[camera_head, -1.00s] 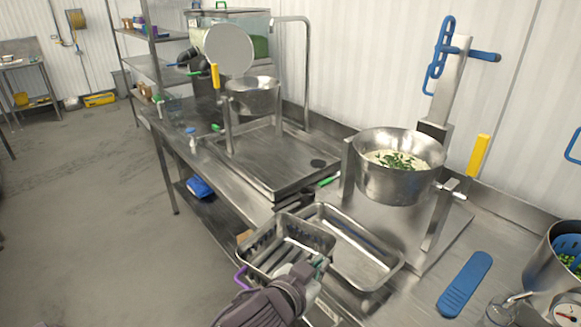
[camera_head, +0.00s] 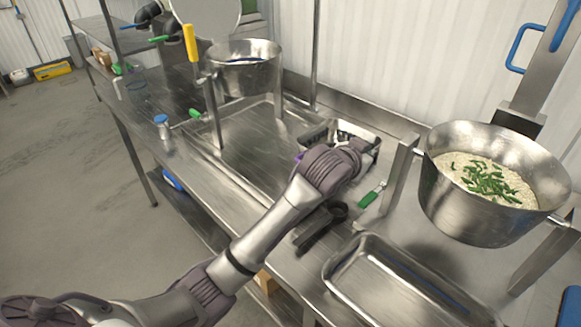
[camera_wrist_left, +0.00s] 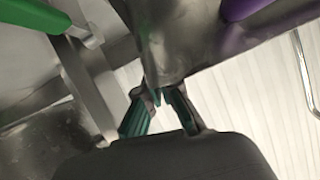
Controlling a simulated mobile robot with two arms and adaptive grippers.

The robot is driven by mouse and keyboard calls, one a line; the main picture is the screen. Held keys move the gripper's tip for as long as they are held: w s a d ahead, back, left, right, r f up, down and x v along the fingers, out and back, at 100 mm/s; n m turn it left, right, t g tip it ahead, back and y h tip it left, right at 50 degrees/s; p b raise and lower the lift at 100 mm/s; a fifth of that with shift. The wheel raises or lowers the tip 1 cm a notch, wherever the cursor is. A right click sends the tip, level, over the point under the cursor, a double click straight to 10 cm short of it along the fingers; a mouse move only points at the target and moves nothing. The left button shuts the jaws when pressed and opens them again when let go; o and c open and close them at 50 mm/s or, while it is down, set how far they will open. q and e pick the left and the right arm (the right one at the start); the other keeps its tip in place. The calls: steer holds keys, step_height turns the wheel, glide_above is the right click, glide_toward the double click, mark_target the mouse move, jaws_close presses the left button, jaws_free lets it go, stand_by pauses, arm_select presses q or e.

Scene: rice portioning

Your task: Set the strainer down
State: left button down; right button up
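The strainer (camera_head: 357,130) is a rectangular steel basket with a purple handle. In the head view it is at the steel counter's inner side, left of the rice pot, partly hidden by my left wrist. My left gripper's fingers are hidden in that view. In the left wrist view, the teal-padded fingers of my left gripper (camera_wrist_left: 160,98) close on the strainer's metal edge (camera_wrist_left: 165,45), with purple handle parts (camera_wrist_left: 262,28) above. I cannot tell whether the strainer touches the counter. My right gripper is not in view.
A steel tray (camera_head: 345,280) lies empty in front. A pot of rice with green pieces (camera_head: 450,205) stands at right. A green-handled tool (camera_head: 372,194) and a black tool (camera_head: 318,228) lie near my arm. Another pot (camera_head: 245,75) stands at the back left. The sunken worktop (camera_head: 235,150) has free room.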

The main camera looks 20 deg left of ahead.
arm_select(q)
steer(key=shift+w+d+r, duration=0.6)
steer(key=shift+w+d, duration=0.15)
steer(key=shift+d, duration=0.05)
steer(key=shift+w+d+r+m, duration=0.15)
steer(key=shift+r+m, duration=0.05)
steer(key=shift+m, duration=0.1)
steer(key=shift+h, duration=0.4)
steer(key=a+f, duration=0.2)
steer(key=a, duration=0.1)
steer(key=a+f+p, duration=0.1)
steer(key=a+f, duration=0.1)
steer(key=a, duration=0.2)
steer(key=a+f+p, duration=0.1)
steer(key=a+f, duration=0.1)
steer(key=a, duration=0.2)
steer(key=shift+a+f, duration=0.2)
steer(key=shift+f, duration=0.1)
step_height(320, 180, down, 4)
steer(key=shift+a+r+p, duration=0.1)
steer(key=shift+p, duration=0.45)
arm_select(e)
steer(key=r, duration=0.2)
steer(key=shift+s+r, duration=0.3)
arm_select(q)
steer(key=shift+f, duration=0.2)
